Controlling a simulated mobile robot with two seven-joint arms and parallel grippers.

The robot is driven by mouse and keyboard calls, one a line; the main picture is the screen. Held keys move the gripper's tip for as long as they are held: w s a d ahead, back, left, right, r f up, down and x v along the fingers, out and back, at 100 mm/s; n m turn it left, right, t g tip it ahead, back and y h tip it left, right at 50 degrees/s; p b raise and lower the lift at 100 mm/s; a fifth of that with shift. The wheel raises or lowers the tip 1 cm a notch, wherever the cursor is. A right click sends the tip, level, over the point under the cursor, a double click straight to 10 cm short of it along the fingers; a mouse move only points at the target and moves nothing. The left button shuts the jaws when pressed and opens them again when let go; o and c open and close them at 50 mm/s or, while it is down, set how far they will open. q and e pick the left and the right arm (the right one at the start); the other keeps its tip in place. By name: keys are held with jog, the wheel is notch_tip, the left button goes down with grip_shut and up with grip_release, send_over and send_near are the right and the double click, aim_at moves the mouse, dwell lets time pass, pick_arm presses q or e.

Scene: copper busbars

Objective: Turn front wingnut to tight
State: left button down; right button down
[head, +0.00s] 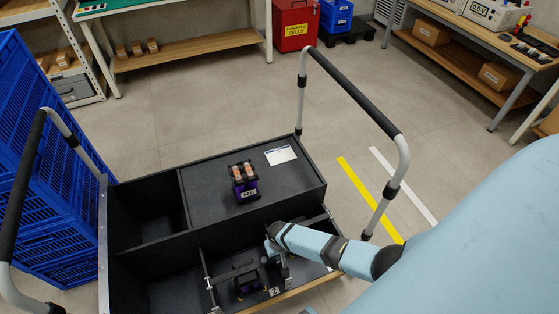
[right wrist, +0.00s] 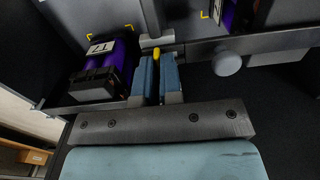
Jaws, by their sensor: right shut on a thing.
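A small yellow piece, apparently the front wingnut (right wrist: 157,52), shows at the fingertips in the right wrist view, beside a grey clamp bar. My right gripper (right wrist: 160,68) has its two blue fingers closed around it. How far the wingnut is turned cannot be told. In the head view my right gripper (head: 272,247) reaches down at the cart's front compartment, and the wingnut is too small to make out there. A purple cell with a black top (right wrist: 118,65) sits just left of the fingers. My left gripper is in neither view.
The black cart (head: 150,258) has several compartments and tall handles (head: 397,150) at both sides. A purple block with copper-coloured tops (head: 244,182) and a white card (head: 281,155) rest on its upper deck. Blue crates (head: 45,150) stand close on the left.

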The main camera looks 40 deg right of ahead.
jog(key=c, duration=1.3)
grip_release()
